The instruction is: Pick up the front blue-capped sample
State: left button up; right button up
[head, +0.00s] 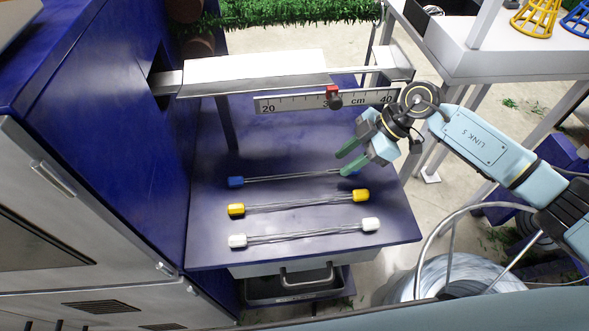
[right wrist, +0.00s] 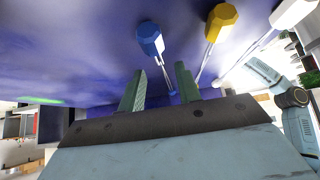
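The blue-capped sample is a thin clear rod bundle with a blue cap at each end. It lies on the dark blue table, behind the yellow and white ones. Its left cap (head: 236,182) is in plain view in the head view; its right cap is partly hidden by my gripper. My right gripper (head: 342,162) is open with green fingers at that right end. In the right wrist view a blue cap (right wrist: 150,38) shows beyond the open fingers (right wrist: 160,68), with nothing gripped. My left gripper is not in view.
A yellow-capped sample (head: 300,202) and a white-capped sample (head: 305,233) lie nearer the front of the table (head: 205,235). A ruler in cm (head: 300,103) with a red slider (head: 333,96) hangs under a silver bar (head: 255,72) behind. A blue cabinet (head: 120,120) stands at left.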

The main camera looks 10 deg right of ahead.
aim_at(296, 174)
jog(key=a, duration=0.5)
jog(key=shift+a, duration=0.4)
jog(key=shift+a+b, duration=0.45)
jog(key=shift+a, duration=0.7)
jog(key=shift+b+x, duration=0.3)
jog(key=shift+x, duration=0.9)
jog(key=shift+a+f, duration=0.25)
jog(key=shift+a, duration=0.15)
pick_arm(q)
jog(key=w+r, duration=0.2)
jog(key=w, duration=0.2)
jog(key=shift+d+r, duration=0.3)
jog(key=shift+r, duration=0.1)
pick_arm(e)
jog(key=shift+c, duration=0.3)
grip_shut()
